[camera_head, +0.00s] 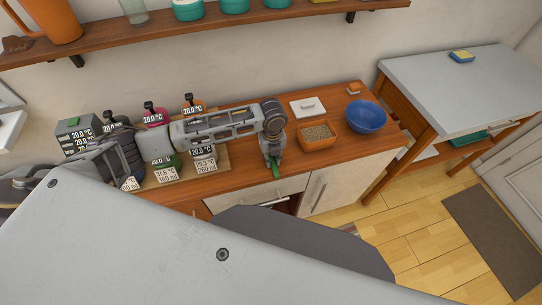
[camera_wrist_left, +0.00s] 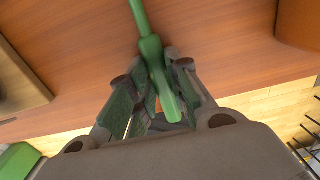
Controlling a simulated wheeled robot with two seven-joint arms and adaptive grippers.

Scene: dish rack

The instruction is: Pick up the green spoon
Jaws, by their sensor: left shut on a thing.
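A green spoon (camera_wrist_left: 151,47) is between the fingers of my left gripper (camera_wrist_left: 160,85) in the left wrist view. Its narrow handle runs up and away from the fingers, and its thicker end lies toward the palm. In the head view my left gripper (camera_head: 274,160) points down at the front edge of the wooden counter, and a bit of the green spoon (camera_head: 275,172) shows below its fingertips. The gripper is shut on the spoon. Whether the spoon touches the counter is hard to tell. My right gripper is not in view.
On the counter (camera_head: 262,183), a terracotta dish (camera_head: 318,135), blue bowl (camera_head: 366,117) and white block (camera_head: 307,106) stand right of the gripper. Several labelled containers stand left, under my arm. A wooden shelf (camera_head: 200,27) hangs above. A drawer is open below the gripper.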

